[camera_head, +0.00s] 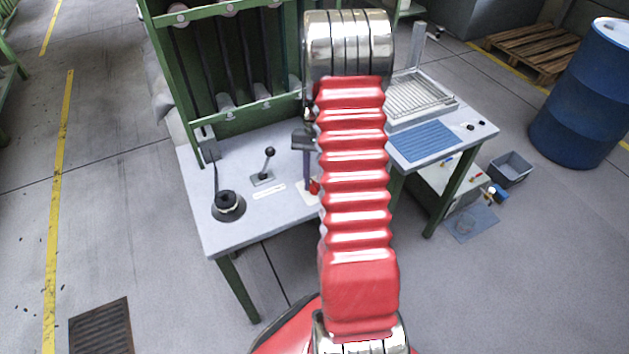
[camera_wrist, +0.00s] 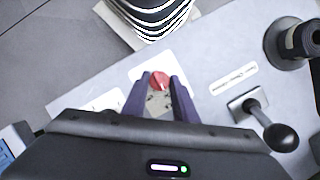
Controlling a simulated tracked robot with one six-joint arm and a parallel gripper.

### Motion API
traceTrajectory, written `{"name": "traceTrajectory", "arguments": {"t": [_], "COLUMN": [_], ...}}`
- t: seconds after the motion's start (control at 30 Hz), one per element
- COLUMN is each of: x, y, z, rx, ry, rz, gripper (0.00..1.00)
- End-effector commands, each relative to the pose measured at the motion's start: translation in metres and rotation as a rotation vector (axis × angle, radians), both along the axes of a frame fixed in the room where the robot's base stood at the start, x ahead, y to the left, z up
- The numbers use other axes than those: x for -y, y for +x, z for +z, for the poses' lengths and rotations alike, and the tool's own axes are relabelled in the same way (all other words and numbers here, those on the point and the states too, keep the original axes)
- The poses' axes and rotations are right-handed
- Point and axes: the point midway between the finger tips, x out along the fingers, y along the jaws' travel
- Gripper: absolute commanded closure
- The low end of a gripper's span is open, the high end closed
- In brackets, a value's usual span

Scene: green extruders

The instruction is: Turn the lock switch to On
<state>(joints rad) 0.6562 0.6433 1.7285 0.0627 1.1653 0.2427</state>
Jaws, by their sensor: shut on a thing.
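The lock switch is a red knob (camera_wrist: 159,81) on a pale plate (camera_wrist: 148,71) on the grey table. In the wrist view the knob sits between the tips of my gripper (camera_wrist: 159,88), and the fingers are shut on it. The knob also shows in the head view (camera_head: 314,187), just left of my red arm. My gripper (camera_head: 308,180) reaches down to it there, partly hidden by the arm. The markings on the plate are too small to read, so the knob's setting cannot be told.
A black-knobbed lever (camera_head: 268,162) and a round black socket (camera_head: 228,204) stand left on the table (camera_head: 215,238). A green rack (camera_head: 250,117) rises behind. A blue mat (camera_head: 424,140) and wire tray (camera_head: 420,97) lie right. A blue drum (camera_head: 585,100) stands far right.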

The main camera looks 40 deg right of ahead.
Motion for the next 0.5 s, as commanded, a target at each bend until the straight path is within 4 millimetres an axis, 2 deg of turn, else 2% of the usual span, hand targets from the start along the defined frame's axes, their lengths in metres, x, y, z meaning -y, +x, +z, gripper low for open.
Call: {"name": "traceTrajectory", "arguments": {"t": [0.5], "x": [0.0022], "y": [0.0044], "z": [0.0014], "rx": [0.012], "ry": [-0.008], "rz": [0.065], "gripper": [0.97]}}
